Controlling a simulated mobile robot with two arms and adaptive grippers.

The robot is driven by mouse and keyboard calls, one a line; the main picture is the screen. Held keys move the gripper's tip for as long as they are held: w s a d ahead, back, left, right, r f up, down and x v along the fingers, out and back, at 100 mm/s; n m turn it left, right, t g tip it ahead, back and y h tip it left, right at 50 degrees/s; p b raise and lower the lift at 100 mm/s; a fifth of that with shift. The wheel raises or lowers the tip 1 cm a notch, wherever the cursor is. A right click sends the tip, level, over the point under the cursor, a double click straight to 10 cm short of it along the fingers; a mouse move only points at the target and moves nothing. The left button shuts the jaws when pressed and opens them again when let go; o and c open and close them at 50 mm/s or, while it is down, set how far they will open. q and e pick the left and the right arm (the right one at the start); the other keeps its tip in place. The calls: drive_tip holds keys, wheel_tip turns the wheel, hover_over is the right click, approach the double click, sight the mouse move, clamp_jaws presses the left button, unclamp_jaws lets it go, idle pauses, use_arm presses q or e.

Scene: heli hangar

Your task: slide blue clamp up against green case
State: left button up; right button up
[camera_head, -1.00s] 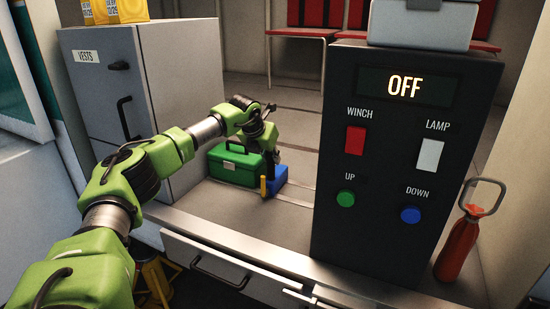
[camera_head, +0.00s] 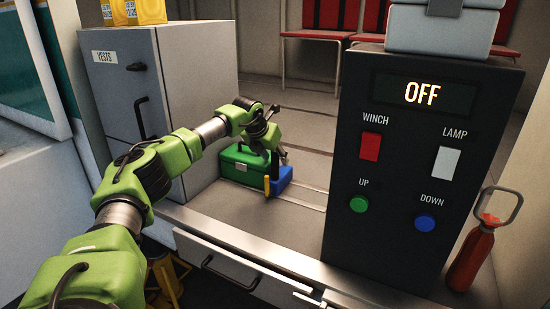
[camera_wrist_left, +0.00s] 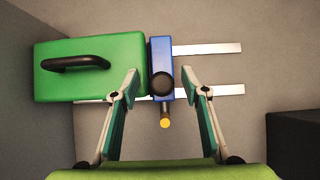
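The green case (camera_head: 240,170) stands on the counter; from above it fills the left of the wrist view (camera_wrist_left: 110,85). The blue clamp (camera_head: 281,182) is at its right side. In the wrist view the clamp (camera_wrist_left: 160,52) lies along the case's right edge, touching or with only a hairline gap; I cannot tell which. Its dark knob and yellow-tipped handle (camera_wrist_left: 165,122) point toward my wrist. My left gripper (camera_head: 275,150) is open above the clamp, one finger on each side (camera_wrist_left: 162,75), with the left finger over the case's edge. My right gripper is not in view.
Two pale strips (camera_wrist_left: 208,48) run right from the clamp over clear counter. The black control box (camera_head: 420,170) stands to the right, with a red bottle (camera_head: 470,255) beyond. The grey vests cabinet (camera_head: 160,100) stands left, close to the case.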

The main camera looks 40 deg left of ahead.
use_arm(q)
drive_tip(key=shift+r, duration=0.1)
idle(0.3)
drive_tip(key=shift+s+d+r+p, duration=0.15)
drive_tip(key=shift+s+r+p, duration=0.15)
drive_tip(key=shift+r+p, duration=0.2)
drive_tip(key=shift+p+v, duration=1.1)
drive_tip(key=shift+v, duration=1.6)
drive_tip(key=shift+p+v, duration=0.3)
drive_tip(key=shift+v, duration=0.8)
